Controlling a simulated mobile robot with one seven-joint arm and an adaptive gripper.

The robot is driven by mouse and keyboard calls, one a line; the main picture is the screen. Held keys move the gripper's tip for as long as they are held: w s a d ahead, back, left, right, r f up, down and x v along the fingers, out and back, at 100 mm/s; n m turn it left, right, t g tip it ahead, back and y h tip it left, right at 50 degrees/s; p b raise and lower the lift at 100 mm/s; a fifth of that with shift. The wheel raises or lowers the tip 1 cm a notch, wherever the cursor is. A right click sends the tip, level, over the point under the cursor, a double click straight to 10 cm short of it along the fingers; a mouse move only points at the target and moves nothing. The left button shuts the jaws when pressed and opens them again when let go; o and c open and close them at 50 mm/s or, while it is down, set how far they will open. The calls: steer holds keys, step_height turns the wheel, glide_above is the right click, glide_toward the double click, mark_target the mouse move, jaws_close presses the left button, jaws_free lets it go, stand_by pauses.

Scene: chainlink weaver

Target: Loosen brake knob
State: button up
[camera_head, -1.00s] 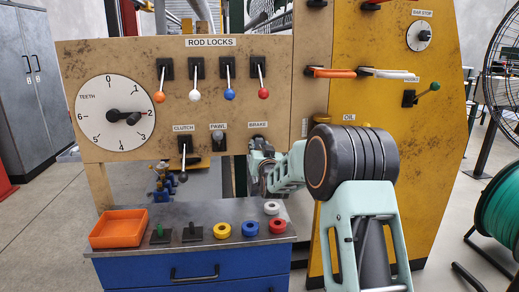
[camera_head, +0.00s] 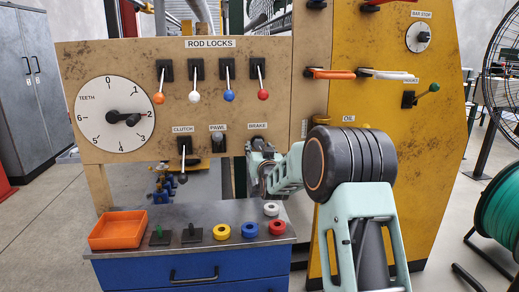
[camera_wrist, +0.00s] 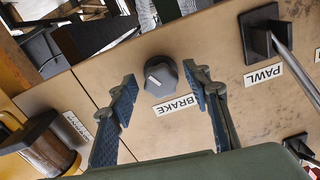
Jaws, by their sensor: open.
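The brake knob (camera_wrist: 160,74) is a dark grey round knob with a pale pointer mark, on the tan panel in the wrist view. Its BRAKE label (camera_wrist: 174,105) is beside it. My gripper (camera_wrist: 160,88) is open, with one blue-padded finger on each side of the knob in that view. I see no contact between fingers and knob. In the head view my gripper (camera_head: 258,153) is in front of the panel just under the BRAKE label (camera_head: 257,126), and it hides the knob there.
The pawl lever (camera_head: 218,139) and clutch lever (camera_head: 184,150) are left of the brake. Rod lock levers (camera_head: 230,82) hang above. Below, a bench (camera_head: 192,215) holds an orange tray (camera_head: 118,242) and several coloured rings. A yellow panel (camera_head: 400,135) stands at right.

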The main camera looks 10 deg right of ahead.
steer(key=s, duration=1.2)
